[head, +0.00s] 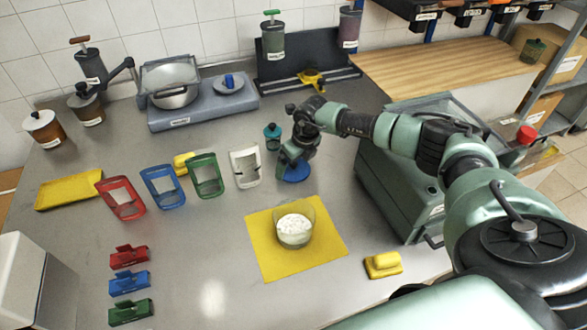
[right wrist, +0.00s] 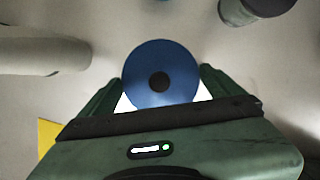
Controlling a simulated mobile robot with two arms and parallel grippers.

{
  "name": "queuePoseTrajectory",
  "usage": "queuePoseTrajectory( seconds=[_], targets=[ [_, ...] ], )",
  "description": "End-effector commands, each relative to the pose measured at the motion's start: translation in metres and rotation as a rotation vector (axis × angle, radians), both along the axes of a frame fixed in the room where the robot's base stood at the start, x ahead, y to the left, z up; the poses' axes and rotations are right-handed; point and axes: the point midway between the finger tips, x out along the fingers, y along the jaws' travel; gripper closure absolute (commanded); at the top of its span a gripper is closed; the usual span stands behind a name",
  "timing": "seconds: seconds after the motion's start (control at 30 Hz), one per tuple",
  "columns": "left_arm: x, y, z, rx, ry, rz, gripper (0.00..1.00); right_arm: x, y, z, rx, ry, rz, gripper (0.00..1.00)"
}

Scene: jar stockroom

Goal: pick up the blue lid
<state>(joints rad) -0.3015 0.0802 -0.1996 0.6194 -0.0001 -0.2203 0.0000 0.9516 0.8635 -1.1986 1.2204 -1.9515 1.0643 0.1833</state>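The blue lid (head: 296,175) lies on the grey steel counter, partly hidden by my right gripper (head: 290,160) in the head view. In the right wrist view the blue lid (right wrist: 160,62) is a round blue disc with a dark knob at its middle. The fingers of my right gripper (right wrist: 161,84) are spread, one at each side of the lid's near half. Narrow gaps seem to show beside the rim; contact is not clear. My left gripper is not in view.
A teal-topped jar (head: 272,137) stands just behind the lid. A white frame-like holder (head: 245,167) stands to its left. A glass of white contents (head: 294,230) stands on a yellow mat (head: 263,262) in front. A green-grey machine (head: 395,190) stands close on the right.

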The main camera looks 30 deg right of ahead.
Motion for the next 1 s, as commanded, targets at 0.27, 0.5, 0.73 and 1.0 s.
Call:
queuePoseTrajectory(
  seconds=[0.27,0.5,0.73,1.0],
  targets=[
    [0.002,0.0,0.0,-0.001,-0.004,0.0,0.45,0.0,0.0,0.0,0.0,0.0,-0.001,0.44],
    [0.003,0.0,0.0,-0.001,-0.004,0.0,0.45,0.0,0.0,0.001,0.0,0.0,-0.001,0.45],
    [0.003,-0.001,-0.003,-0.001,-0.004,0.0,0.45,0.001,-0.001,0.018,0.001,-0.002,-0.001,0.45],
    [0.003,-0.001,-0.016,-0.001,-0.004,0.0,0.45,0.002,-0.001,0.08,0.001,-0.008,-0.001,0.45]
  ],
)
